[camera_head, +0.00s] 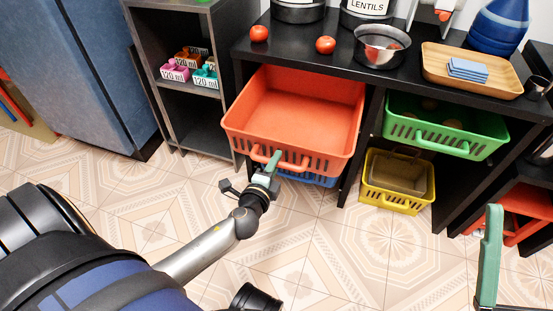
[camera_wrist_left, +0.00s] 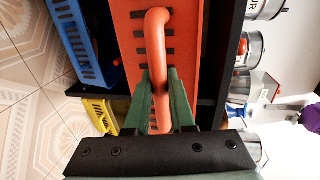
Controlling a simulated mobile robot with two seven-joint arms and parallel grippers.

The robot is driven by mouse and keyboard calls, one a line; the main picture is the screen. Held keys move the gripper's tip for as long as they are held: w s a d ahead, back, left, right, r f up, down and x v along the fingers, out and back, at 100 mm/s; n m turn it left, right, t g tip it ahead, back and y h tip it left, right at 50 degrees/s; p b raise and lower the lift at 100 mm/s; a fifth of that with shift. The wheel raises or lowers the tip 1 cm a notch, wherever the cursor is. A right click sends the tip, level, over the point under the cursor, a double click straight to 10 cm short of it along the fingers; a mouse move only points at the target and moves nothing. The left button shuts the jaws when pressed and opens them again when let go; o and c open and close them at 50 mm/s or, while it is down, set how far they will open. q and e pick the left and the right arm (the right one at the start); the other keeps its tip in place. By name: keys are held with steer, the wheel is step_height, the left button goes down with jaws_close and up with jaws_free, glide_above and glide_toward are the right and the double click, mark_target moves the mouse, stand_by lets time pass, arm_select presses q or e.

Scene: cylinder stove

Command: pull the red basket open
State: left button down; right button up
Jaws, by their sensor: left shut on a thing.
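The red basket (camera_head: 305,112) juts out well past the front of the black shelf unit, under its top; its inside looks empty. Its front handle (camera_wrist_left: 157,45) is a thick loop. My left gripper (camera_head: 272,166) is at the basket's front, with its green fingers shut on the handle. The left wrist view shows the two fingers (camera_wrist_left: 161,95) on either side of the handle bar. Of my right gripper, a green finger (camera_head: 490,255) shows at the lower right of the head view, away from the basket; its opening cannot be judged.
A blue basket (camera_head: 313,179) sits below the red one. A green basket (camera_head: 445,125) and a yellow basket (camera_head: 397,180) are to the right. Tomatoes, a metal pot (camera_head: 381,47) and a wooden tray (camera_head: 478,72) stand on the black top. The tiled floor in front is clear.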

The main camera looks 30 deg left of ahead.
arm_select(q)
steer(key=shift+s+d, duration=0.1)
steer(key=shift+s, duration=0.2)
steer(key=c, duration=0.8)
jaws_free()
steer(key=shift+s, duration=0.1)
steer(key=v, duration=1.2)
steer(key=shift+s+r, duration=0.1)
steer(key=shift+s, duration=0.05)
